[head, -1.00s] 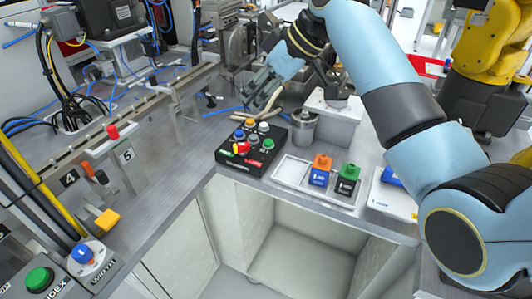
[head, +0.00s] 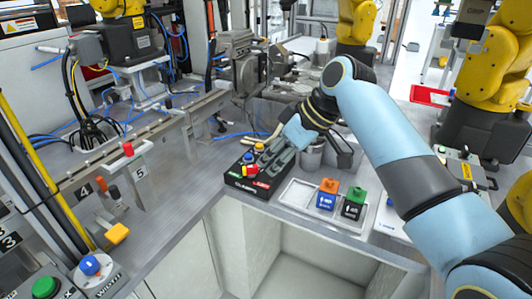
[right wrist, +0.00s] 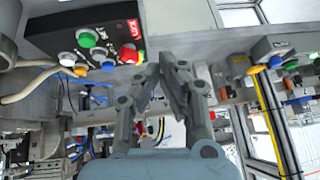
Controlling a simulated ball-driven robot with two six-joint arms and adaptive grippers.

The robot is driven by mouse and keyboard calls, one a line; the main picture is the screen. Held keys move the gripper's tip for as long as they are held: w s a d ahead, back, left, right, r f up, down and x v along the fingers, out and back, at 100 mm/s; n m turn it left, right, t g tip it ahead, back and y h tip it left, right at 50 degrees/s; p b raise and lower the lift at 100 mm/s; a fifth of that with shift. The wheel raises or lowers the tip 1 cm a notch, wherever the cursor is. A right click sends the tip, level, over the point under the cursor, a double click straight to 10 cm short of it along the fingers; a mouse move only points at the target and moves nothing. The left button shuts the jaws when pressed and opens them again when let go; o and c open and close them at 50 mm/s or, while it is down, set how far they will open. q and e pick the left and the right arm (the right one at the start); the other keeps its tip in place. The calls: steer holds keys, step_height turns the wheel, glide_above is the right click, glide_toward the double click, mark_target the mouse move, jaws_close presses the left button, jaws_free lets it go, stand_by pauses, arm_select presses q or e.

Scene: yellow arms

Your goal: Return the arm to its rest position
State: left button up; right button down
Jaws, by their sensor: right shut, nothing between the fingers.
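My right gripper (head: 275,163) is shut and empty in the head view. It hangs over the black button box (head: 234,180) and covers part of it. I cannot tell whether the fingertips touch the box. My blue right arm (head: 385,140) reaches in from the lower right and bends at the top. In the right wrist view the gripper (right wrist: 168,62) has its grey fingers together with nothing between them. The button box (right wrist: 70,20) is at the upper left there, with its red button (right wrist: 129,54) close to the fingers. My left gripper is not in view.
A white tray (head: 290,191) right of the button box holds an orange-and-blue block (head: 327,195) and a green-and-black block (head: 353,203). Yellow robot arms (head: 492,60) stand at the back right.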

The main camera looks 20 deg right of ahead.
steer(key=s+d+f+m+h, duration=0.2)
steer(key=s+d+f, duration=0.1)
steer(key=s, duration=0.5)
steer(key=s+d+f+m+h, duration=0.2)
steer(key=s+d, duration=0.2)
steer(key=s, duration=0.4)
steer(key=s+d+r+m+h, duration=0.1)
steer(key=s+d+r+m, duration=0.1)
steer(key=s, duration=0.5)
steer(key=s+d+r+m+h, duration=0.1)
steer(key=s+d+r+m, duration=0.15)
steer(key=s, duration=0.55)
steer(key=s+d+f+g+b, duration=0.1)
steer(key=d+f+b, duration=0.15)
steer(key=f, duration=1.55)
steer(key=s+d+f+g+b, duration=0.15)
steer(key=f+b, duration=0.25)
steer(key=f, duration=1.4)
steer(key=s+f+b, duration=0.4)
steer(key=s+f, duration=1.3)
steer(key=f, duration=0.1)
steer(key=shift+s+f, duration=0.2)
steer(key=shift+s, duration=0.1)
